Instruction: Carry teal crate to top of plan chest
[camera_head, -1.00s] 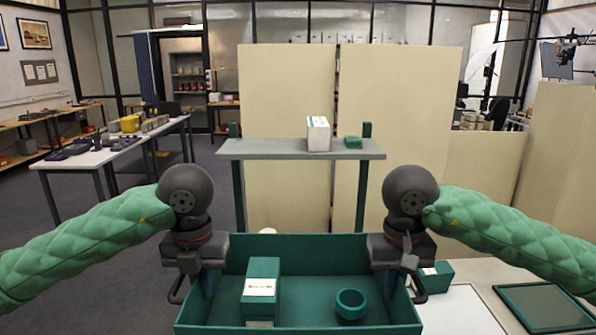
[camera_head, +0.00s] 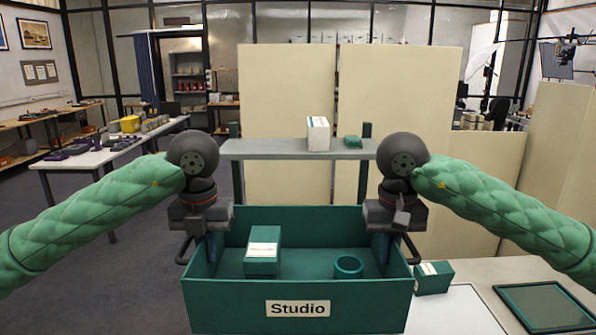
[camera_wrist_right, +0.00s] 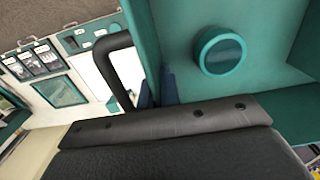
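The teal crate (camera_head: 340,306) is in the lower middle of the head view, level, with a "Studio" label on its front wall. A teal box with a white label (camera_head: 262,262) and a teal round bowl (camera_head: 348,267) are inside it. My left gripper (camera_head: 213,248) is shut on its left wall and my right gripper (camera_head: 383,248) on its right wall. In the right wrist view, the right fingers (camera_wrist_right: 158,88) straddle the crate wall, beside the bowl (camera_wrist_right: 221,52). I cannot tell which furniture is the plan chest.
A grey shelf (camera_head: 262,149) behind the crate holds a white box (camera_head: 318,134) and a small green item (camera_head: 353,142). A pale table (camera_head: 480,272) at right carries a teal box (camera_head: 433,277) and a framed panel (camera_head: 545,305). Open floor lies to the left.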

